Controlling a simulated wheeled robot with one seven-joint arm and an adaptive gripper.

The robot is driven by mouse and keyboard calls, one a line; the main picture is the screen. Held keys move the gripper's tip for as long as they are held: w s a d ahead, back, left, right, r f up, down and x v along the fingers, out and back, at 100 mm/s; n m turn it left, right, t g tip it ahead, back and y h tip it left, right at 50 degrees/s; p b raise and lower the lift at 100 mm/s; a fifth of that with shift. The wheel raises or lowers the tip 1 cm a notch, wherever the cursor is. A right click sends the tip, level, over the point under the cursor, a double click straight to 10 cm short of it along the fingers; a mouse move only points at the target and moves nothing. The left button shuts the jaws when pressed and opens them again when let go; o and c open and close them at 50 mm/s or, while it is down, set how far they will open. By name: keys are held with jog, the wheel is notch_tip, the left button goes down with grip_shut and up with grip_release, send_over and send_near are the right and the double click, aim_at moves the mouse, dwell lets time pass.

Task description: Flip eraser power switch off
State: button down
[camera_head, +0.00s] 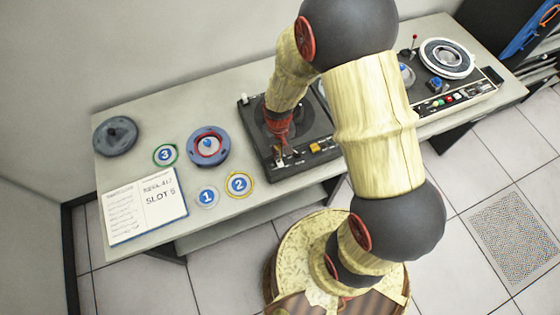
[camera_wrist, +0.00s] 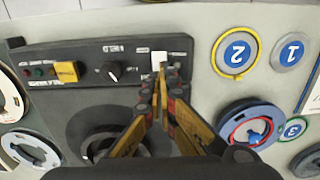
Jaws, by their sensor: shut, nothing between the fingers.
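The eraser is a dark box on the table in the head view (camera_head: 257,118), and it fills the middle of the wrist view (camera_wrist: 45,96). Its front panel carries a white power switch (camera_wrist: 158,58) at the panel end nearest the numbered discs. My gripper (camera_head: 279,148) is shut and empty, pointing down at that panel. In the wrist view its fingertips (camera_wrist: 163,78) are together right beside the switch and partly cover it. I cannot tell whether they touch it, or which way the switch is set.
The panel also has a dark knob (camera_wrist: 113,70) and a yellow button (camera_wrist: 66,72). Discs numbered 1 (camera_head: 207,196), 2 (camera_head: 239,185) and 3 (camera_head: 165,155), a blue-grey reel (camera_head: 208,132) and an open book (camera_head: 117,222) lie left of the eraser. Another machine (camera_head: 477,86) stands right.

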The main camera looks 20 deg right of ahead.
jog(key=shift+f+b, duration=0.85)
jog(key=shift+f, duration=0.45)
dwell(0.5)
jog(key=shift+r, duration=0.1)
jog(key=shift+r+p, duration=2.6)
jog(key=shift+r, duration=0.9)
jog(key=s+r+t+b, duration=0.2)
jog(key=s+r+b, duration=0.4)
jog(key=r, duration=0.5)
jog(key=s+r+t+b, duration=0.3)
jog(key=s+r+b, duration=0.4)
jog(key=r, duration=0.4)
jog(key=shift+s+t, duration=0.3)
jog(key=shift+s, duration=0.2)
